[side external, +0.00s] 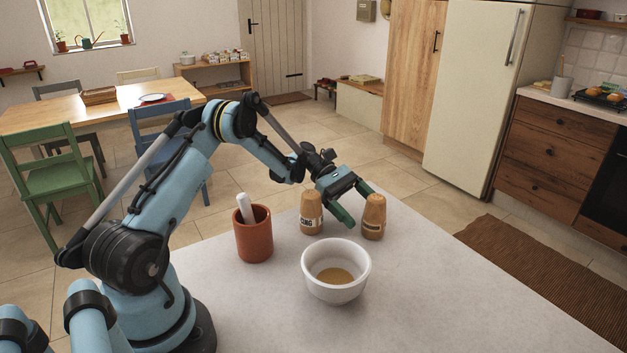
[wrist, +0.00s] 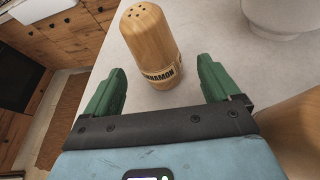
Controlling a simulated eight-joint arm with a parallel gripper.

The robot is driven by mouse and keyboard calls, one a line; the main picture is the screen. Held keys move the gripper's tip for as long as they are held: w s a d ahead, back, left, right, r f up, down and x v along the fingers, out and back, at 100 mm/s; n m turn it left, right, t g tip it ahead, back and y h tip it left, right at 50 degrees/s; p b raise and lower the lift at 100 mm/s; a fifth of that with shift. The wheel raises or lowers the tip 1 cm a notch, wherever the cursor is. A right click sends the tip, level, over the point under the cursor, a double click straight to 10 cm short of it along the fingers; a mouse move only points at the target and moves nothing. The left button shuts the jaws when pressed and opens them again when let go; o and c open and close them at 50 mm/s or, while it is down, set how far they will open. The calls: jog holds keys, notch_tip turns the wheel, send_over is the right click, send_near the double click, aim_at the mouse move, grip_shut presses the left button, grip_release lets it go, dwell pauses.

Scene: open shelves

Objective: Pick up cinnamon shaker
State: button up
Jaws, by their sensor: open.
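The cinnamon shaker (wrist: 151,45) is a wooden cylinder with a domed, holed top and a label reading "CINNAMON" in the wrist view. It stands upright on the pale counter, and in the side view it is the right-hand shaker (side external: 374,217). My gripper (side external: 359,208) is open and empty, above the counter and just left of this shaker in the side view. In the wrist view my gripper's green fingers (wrist: 160,78) are spread, with the shaker ahead of and between their tips. I cannot tell whether a finger touches it.
A second wooden shaker (side external: 311,214) stands left of my gripper. A white bowl (side external: 336,291) with brown contents is in front, and a terracotta pot (side external: 254,240) with a white-handled tool stands further left. The counter (side external: 450,310) is clear at the front right.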

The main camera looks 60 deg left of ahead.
jog(key=shift+x, duration=1.25)
jog(key=shift+c, duration=0.3)
jog(key=c, duration=1.1)
